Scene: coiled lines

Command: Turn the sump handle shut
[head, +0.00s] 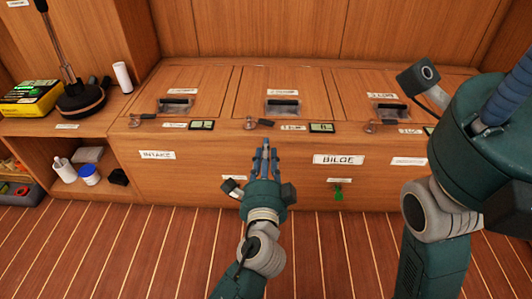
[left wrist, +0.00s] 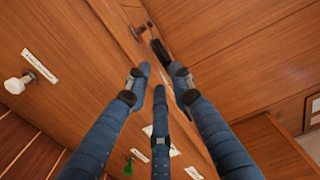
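Two small handles show on the cabinet front in the head view: a white one (head: 231,188) at the left and a green one (head: 338,192) below the BILGE label (head: 338,160). Their own small labels are too small to read, so I cannot tell which is the sump handle. The left wrist view also shows the white handle (left wrist: 18,83) and the green one (left wrist: 129,166). My left gripper (head: 265,146) is between the two handles, above them, its blue fingers apart and empty (left wrist: 155,84). My right gripper (head: 508,95) shows only partly, at the right edge.
The cabinet top (head: 232,92) has several hatches with dark pulls and small latches along its front edge. A left shelf holds a plunger-like tool (head: 80,98), a yellow-green box (head: 30,97) and bottles. The striped floor (head: 150,255) in front looks clear.

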